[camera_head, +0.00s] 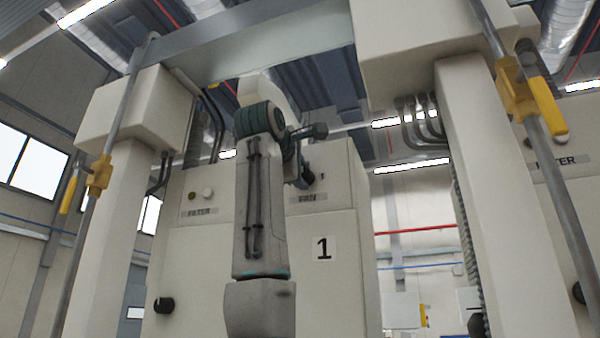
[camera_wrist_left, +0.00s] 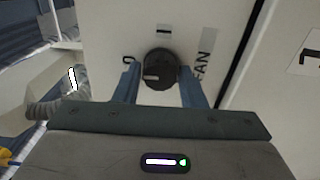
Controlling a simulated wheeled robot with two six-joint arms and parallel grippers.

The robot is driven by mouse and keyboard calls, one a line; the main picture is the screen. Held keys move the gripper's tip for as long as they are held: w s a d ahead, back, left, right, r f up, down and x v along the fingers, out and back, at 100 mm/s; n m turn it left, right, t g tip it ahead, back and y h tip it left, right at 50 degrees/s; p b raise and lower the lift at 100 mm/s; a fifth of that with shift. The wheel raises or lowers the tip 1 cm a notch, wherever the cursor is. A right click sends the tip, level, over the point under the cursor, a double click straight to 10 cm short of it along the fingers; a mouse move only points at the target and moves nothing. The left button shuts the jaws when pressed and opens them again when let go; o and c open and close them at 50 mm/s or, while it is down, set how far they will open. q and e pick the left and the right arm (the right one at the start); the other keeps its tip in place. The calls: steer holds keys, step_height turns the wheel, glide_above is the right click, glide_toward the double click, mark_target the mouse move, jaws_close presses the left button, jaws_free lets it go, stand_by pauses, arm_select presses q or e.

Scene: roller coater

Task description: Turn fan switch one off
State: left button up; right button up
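The fan switch is a round black knob (camera_wrist_left: 160,70) on a pale panel, beside a FAN label (camera_wrist_left: 203,68). In the wrist view a white mark on the knob points left, toward the side with the 0 sign (camera_wrist_left: 127,60); the I sign (camera_wrist_left: 163,30) is above the knob. My left gripper (camera_wrist_left: 160,75) is open, one finger on each side of the knob; I cannot tell whether they touch it. In the head view the left gripper (camera_head: 301,168) is up at the cabinet marked 1 (camera_head: 345,225), largely covering the knob. My right gripper is not in view.
Left of my arm is a FILTER panel (camera_head: 207,197) with small round controls, and a black knob (camera_head: 164,305) is lower down. Pale columns (camera_head: 500,200) and metal poles with yellow handles (camera_head: 98,175) stand on both sides.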

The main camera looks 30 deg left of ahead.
arm_select(q)
steer(key=shift+o, duration=1.3)
steer(key=b+v, duration=0.5)
steer(key=v, duration=0.5)
steer(key=shift+s, duration=0.3)
steer(key=shift+d, duration=0.1)
steer(key=shift+f, duration=0.1)
